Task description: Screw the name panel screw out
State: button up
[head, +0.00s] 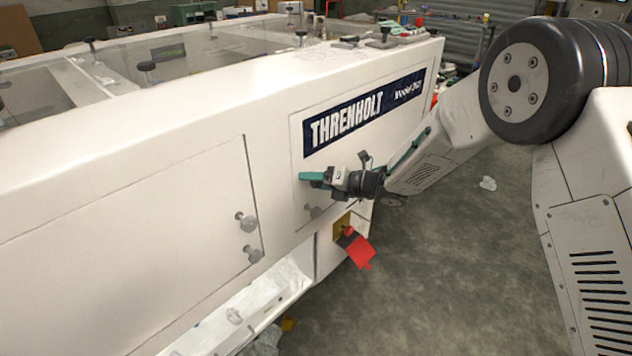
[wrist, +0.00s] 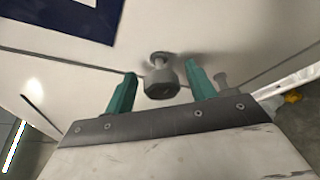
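The name panel (head: 320,160) is on the white machine's side, with a dark blue THRENHOLT label (head: 345,118). In the wrist view, a grey knob-headed screw (wrist: 160,82) stands out from the white surface between my gripper's two teal fingers (wrist: 161,76). The fingers are apart, with a visible gap on each side of the screw head. A second, smaller-looking grey knob (wrist: 222,82) is beyond the right finger. In the head view my gripper (head: 308,176) is at the panel's lower part and seems to hide the screw; a grey knob (head: 313,211) shows below it.
A large door (head: 130,240) with two grey knobs (head: 246,222) is left of the name panel. An open lower bay (head: 240,312) runs beneath. Concrete floor (head: 450,270) at right is mostly clear.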

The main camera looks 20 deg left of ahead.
jog(key=shift+d, duration=0.15)
jog(key=shift+d+r, duration=0.1)
jog(key=shift+d, duration=0.25)
jog(key=v, duration=0.7)
